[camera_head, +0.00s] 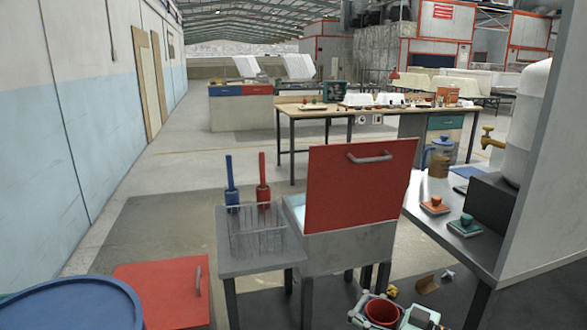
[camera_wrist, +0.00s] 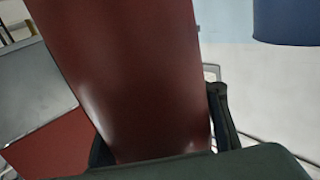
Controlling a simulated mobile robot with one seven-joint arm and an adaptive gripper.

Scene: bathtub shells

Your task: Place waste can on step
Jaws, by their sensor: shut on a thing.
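In the wrist view a large dark red, tapered body, which I take for the waste can (camera_wrist: 130,75), fills the middle. The black fingers of my gripper (camera_wrist: 160,130) lie on both sides of it, shut on it. Its rim and base are out of that view. In the head view a red, round, open can (camera_head: 381,312) shows at the bottom edge beside white, teal and dark parts; I cannot tell surely that it is the same one. No step can be made out with certainty.
A grey stand (camera_head: 238,268) holds a clear basket, with blue and red handled tools behind. Beside it is a box with a raised red lid (camera_head: 360,190). A blue drum (camera_head: 70,305) stands at lower left, a grey bench (camera_head: 430,190) right. Scraps lie on the floor.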

